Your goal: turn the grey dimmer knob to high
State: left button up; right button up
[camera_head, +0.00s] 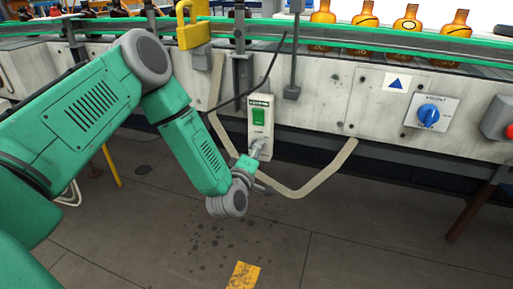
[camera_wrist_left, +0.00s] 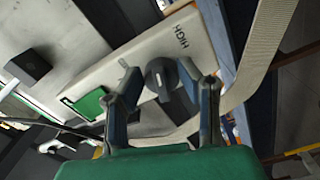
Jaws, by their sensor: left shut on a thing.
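The grey dimmer knob (camera_wrist_left: 160,78) sits on a pale wall plate (camera_head: 268,106) with a green panel (camera_head: 259,117). In the left wrist view the plate is tilted and the word HIGH (camera_wrist_left: 181,38) shows beside the knob. My left gripper (camera_head: 255,152) reaches the lower part of the plate in the head view, where it largely covers the knob. In the left wrist view my left gripper (camera_wrist_left: 168,88) has its two fingers on either side of the knob, shut on it. The knob's exact pointing is hard to read. My right gripper is not in view.
A blue rotary switch (camera_head: 428,113) and a red button (camera_head: 508,131) are to the right on the conveyor side. Amber bottles (camera_head: 408,22) stand above. A yellow padlock-shaped item (camera_head: 193,28) is at upper left. A pale hose (camera_head: 318,172) loops below the plate.

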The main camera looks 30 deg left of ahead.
pick_arm(q)
jog(key=shift+s+d+f+m+p, duration=0.15)
jog(key=shift+f+m+p, duration=0.25)
jog(key=shift+m, duration=0.8)
jog(key=o, duration=1.1)
jog(key=shift+o, duration=0.2)
jog(key=shift+r, duration=0.1)
jog(key=v, duration=1.1)
jog(key=shift+s, duration=0.35)
